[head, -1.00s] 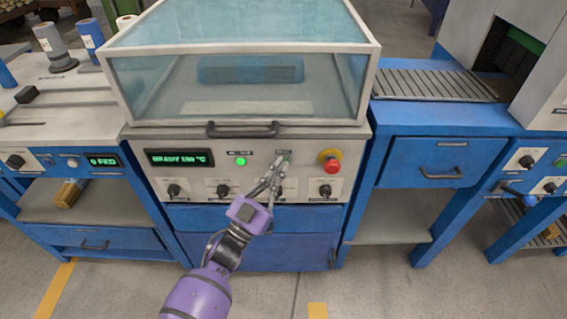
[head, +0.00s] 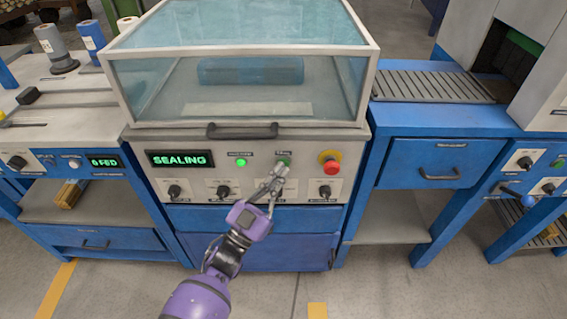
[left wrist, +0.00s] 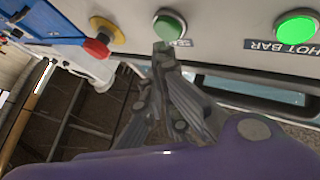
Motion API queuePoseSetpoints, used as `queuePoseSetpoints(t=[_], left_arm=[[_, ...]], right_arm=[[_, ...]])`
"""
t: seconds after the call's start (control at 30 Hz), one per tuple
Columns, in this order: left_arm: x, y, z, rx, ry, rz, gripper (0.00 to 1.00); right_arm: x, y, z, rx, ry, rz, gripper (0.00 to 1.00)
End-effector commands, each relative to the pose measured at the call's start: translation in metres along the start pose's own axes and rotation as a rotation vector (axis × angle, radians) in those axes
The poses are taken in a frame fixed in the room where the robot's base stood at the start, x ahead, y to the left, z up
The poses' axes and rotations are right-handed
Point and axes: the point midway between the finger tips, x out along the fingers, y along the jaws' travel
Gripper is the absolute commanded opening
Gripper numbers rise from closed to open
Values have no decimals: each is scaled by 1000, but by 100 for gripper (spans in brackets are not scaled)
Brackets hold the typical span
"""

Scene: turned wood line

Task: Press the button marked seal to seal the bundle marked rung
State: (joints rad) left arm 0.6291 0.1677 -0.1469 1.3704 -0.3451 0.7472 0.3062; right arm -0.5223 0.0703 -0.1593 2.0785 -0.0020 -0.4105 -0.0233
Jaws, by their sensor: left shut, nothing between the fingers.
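The green seal button (head: 284,159) is on the sealer's front panel, left of the red stop knob. In the left wrist view the seal button (left wrist: 170,27) shows with part of its label hidden. My left gripper (head: 279,172) is shut and empty, its fingertips at the button's lower edge; I cannot tell if they still press it. The gripper (left wrist: 163,50) also shows in the left wrist view. The panel display (head: 180,159) reads SEALING. A blue shape (head: 250,71) shows behind the clear hood; no rung mark is readable. My right gripper is out of view.
The clear hood (head: 240,90) is down, with a dark handle (head: 242,131) below it. A red stop knob (head: 330,163) on a yellow base sits right of the button. A lit green hot bar lamp (head: 241,162) is to the left. Dark knobs line the panel below.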

Motion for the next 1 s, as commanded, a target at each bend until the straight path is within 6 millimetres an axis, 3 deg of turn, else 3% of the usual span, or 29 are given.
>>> queuePoseSetpoints(t=[0.27,0.7,1.0], left_arm=[[-3,2,-2,-1,-1,0,0],[-31,23,-24,-2,0,0,0],[-35,26,-25,-1,0,0,0]], right_arm=[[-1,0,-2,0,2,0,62],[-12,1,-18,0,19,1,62],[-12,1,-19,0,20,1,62]])
